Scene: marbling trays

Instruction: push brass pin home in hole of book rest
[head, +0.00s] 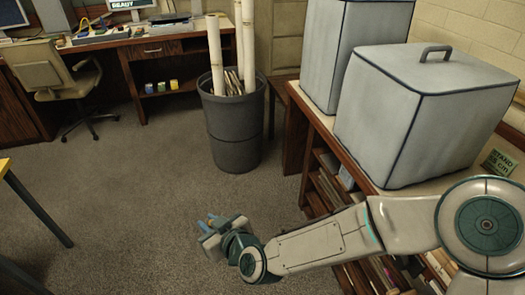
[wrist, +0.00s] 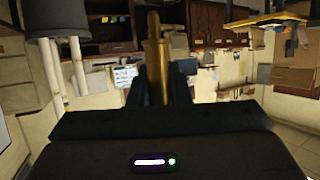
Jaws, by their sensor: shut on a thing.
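My gripper (head: 208,222) is at the end of my arm, held out over the open carpet in the head view. In the wrist view its dark fingers (wrist: 160,88) are shut on the brass pin (wrist: 155,50), a slim gold-coloured rod. The pin sticks out beyond the fingertips, and its lower part is hidden between them. I cannot make the pin out in the head view. The book rest and its hole are not identifiable in either view.
A dark bin (head: 232,130) with tall paper rolls stands ahead. A wooden shelf unit with grey covered boxes (head: 415,115) is at the right. A desk (head: 150,45) and an office chair (head: 45,75) are at the back left. The carpet between is clear.

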